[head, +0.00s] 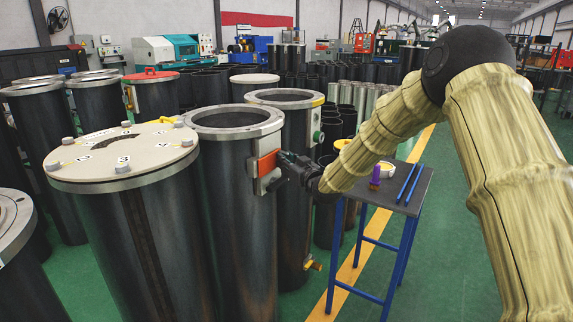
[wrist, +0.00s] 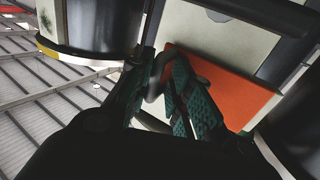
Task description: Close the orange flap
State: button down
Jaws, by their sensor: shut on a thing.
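The orange flap (head: 266,163) is on a pale box fixed to the side of a dark flanged cylinder (head: 237,220). My gripper (head: 288,165) is at the flap's right side, at the end of my arm. In the wrist view the orange flap (wrist: 222,88) stands out from the pale plate (wrist: 232,38) at an angle. A grey curved handle (wrist: 155,85) lies between the dark green fingers of my gripper (wrist: 160,88), which are shut on it. My fingers partly cover the flap's left part. How far the flap stands open is hard to tell.
A cylinder with a white bolted lid (head: 120,155) stands close on the left. Another open cylinder (head: 290,98) stands right behind the gripper. A blue-legged table (head: 403,185) with pens and a purple item is on the right. Green floor is free at the front right.

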jog(key=c, duration=1.8)
grip_release()
jog(key=shift+w+d+r, duration=0.25)
jog(key=shift+d+r, duration=0.1)
jog(key=shift+d, duration=0.15)
jog(key=shift+o, duration=0.2)
jog(key=shift+w+d, duration=0.1)
